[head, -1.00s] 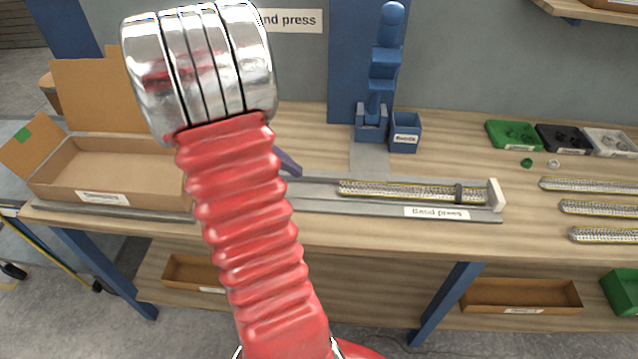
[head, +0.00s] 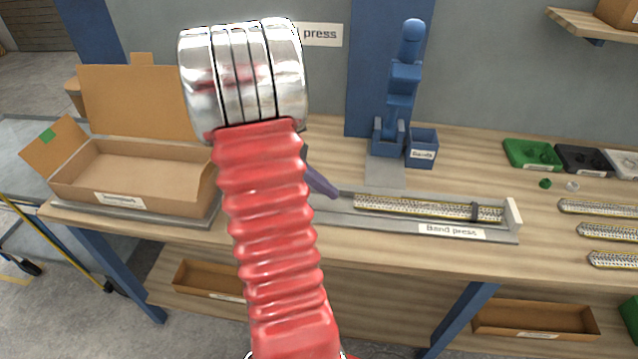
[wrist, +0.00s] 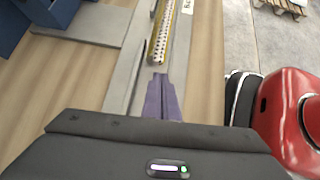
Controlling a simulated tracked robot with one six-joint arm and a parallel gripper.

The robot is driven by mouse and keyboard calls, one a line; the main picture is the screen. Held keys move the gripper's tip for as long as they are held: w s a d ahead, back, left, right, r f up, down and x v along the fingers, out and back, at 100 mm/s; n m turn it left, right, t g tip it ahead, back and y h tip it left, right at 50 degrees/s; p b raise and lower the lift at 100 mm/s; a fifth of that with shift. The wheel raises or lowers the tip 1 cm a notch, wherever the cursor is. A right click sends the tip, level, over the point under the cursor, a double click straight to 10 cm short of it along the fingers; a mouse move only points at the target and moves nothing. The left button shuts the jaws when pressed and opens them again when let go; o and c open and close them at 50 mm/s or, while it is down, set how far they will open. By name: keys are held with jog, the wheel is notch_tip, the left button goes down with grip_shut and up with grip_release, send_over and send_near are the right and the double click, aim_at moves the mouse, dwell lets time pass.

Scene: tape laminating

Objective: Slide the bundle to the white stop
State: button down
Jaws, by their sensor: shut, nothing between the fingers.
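The bundle (head: 420,207) is a long pale, speckled strip stack with yellow edges and a dark band near its right end. It lies in the grey channel of the band press. The white stop (head: 513,214) stands upright at the channel's right end, a small gap from the bundle's right end. My gripper (head: 335,194), with purple fingers, is shut and empty at the channel's left part, just left of the bundle's left end.
The blue press (head: 403,90) and a blue bands bin (head: 421,148) stand behind the channel. An open cardboard box (head: 130,202) is at the left. Green and dark trays (head: 532,154) and several loose strips (head: 600,208) lie to the right.

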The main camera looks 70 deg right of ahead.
aim_at(355, 205)
jog(key=shift+x, duration=2.5)
jog(key=shift+s+d, duration=0.25)
jog(key=shift+s, duration=0.65)
